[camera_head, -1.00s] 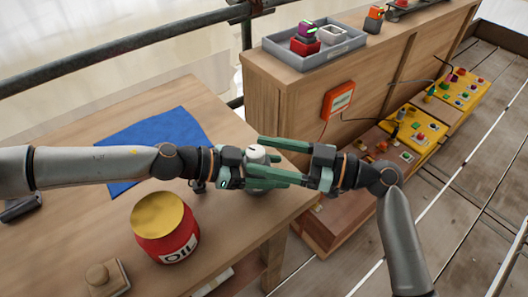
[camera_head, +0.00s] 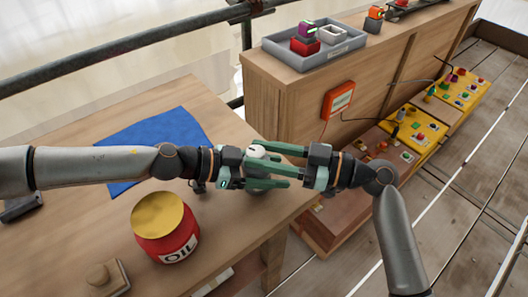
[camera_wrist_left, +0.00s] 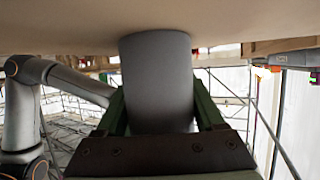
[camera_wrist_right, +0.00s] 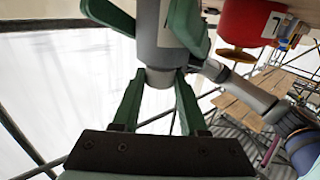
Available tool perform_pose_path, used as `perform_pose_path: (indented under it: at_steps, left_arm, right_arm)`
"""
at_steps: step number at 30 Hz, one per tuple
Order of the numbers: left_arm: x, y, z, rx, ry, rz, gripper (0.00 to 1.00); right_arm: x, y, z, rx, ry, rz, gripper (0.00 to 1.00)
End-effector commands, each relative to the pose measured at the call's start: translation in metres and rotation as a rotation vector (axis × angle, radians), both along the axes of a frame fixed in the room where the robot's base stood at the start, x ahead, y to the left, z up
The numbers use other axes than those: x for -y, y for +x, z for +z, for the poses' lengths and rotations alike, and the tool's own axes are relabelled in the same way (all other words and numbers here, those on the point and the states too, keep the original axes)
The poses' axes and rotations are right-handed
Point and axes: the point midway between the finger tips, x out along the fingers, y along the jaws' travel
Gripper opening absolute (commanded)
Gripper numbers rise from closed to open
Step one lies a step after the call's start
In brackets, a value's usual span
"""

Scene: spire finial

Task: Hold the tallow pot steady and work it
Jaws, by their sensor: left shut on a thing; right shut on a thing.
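The tallow pot is a grey cylinder standing near the right edge of the wooden table. In the head view its pale top (camera_head: 257,151) shows between the jaws, with most of its body hidden. My left gripper (camera_head: 264,178) is shut around the pot's body; the left wrist view shows the grey wall (camera_wrist_left: 157,80) between its green fingers. My right gripper (camera_head: 264,156) reaches in from the right, higher up, and is shut on the pot's narrower top; the right wrist view shows this top (camera_wrist_right: 160,77) between its fingertips.
A red oil tin (camera_head: 167,235) with a yellow lid stands near my left arm. A blue cloth (camera_head: 157,143) lies behind that arm. A wooden block (camera_head: 104,278) sits at the front. A grey tray (camera_head: 316,50) rests on the cabinet behind, with an orange box (camera_head: 338,99) on its side.

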Motion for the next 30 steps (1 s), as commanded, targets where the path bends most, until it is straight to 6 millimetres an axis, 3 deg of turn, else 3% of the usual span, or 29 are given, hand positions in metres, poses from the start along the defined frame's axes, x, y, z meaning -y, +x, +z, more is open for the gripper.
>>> perform_pose_path:
  at_steps: [14,30]
  left_arm:
    - [0.0,0.0003,0.0003,0.0,0.0,0.001,0.07]
    - [0.0006,-0.0002,0.0004,0.001,-0.001,-0.001,0.07]
  right_arm:
    - [-0.0005,0.001,-0.0008,-0.001,-0.004,0.047,0.0]
    - [-0.0004,0.0083,0.0,-0.001,-0.002,0.431,0.0]
